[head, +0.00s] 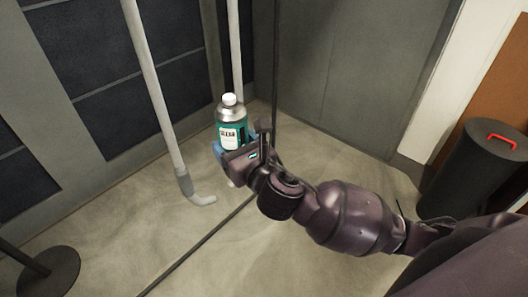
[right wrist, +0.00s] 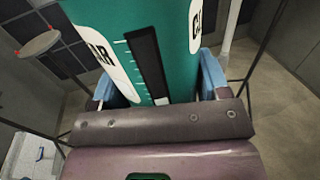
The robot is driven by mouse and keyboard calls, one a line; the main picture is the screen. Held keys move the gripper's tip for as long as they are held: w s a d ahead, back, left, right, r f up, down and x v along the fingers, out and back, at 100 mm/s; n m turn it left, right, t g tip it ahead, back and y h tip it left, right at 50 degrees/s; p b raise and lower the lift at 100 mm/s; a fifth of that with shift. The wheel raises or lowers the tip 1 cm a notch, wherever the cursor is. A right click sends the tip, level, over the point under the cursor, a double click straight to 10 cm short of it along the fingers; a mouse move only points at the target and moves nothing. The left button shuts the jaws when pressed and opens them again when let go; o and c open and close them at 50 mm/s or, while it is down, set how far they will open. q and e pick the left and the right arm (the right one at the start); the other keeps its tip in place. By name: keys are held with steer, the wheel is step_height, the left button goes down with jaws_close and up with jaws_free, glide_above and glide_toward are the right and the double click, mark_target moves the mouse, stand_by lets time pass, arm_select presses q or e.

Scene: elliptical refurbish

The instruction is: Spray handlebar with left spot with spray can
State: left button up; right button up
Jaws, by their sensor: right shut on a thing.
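A spray can (head: 232,130) with a white cap, silver shoulder and teal body stands upright in my right gripper (head: 232,152). The gripper is shut on its lower body. In the right wrist view the can's teal side (right wrist: 185,50) fills the top middle, and the blue fingers of my right gripper (right wrist: 158,82) press it from both sides. A long light grey bar (head: 155,90), which looks like a handlebar, runs down left of the can and ends in a bent tip near the floor. It is apart from the can. No spot is clear on it. My left gripper is out of view.
A second pale bar (head: 235,50) rises behind the can. A thin dark rod (head: 205,238) crosses low over the floor. A dark round base (head: 45,275) is at lower left. A dark bin with a red handle (head: 470,165) stands at right. Panelled walls close the back.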

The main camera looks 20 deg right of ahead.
steer(key=s+a+f+n+g+y+p, duration=0.25)
steer(key=a+n+g+y+p, duration=0.2)
steer(key=a+n+y, duration=0.6)
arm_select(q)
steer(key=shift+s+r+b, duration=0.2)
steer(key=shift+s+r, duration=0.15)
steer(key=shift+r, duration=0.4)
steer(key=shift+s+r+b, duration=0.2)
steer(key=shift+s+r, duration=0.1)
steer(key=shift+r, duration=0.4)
arm_select(e)
steer(key=w+a+m+h, duration=0.1)
steer(key=w+a+m, duration=0.1)
steer(key=w, duration=0.3)
steer(key=shift+w+a+m, duration=0.25)
steer(key=shift+a+m, duration=0.15)
steer(key=shift+m, duration=0.45)
steer(key=shift+r, duration=0.1)
